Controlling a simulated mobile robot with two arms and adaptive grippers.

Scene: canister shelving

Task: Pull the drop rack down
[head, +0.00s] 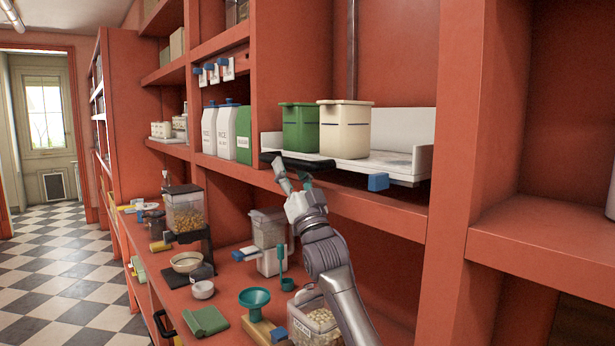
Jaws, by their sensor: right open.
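The drop rack (395,164) is a white tray with a low back and side, set in the shelf bay right of centre. A green canister (300,127) and a cream canister (345,130) stand upright on it. My right gripper (292,181) is open just below and in front of the dark bar's left part. I cannot tell whether its fingers touch the bar. My left gripper is not in view.
White and green jugs (226,132) stand left of the rack. Below, the counter holds a grain dispenser (185,210), a teal funnel (254,298), a clear bin (312,318) and a bowl (187,262). A red upright (455,130) stands right of the rack. The checkered floor (70,265) is clear.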

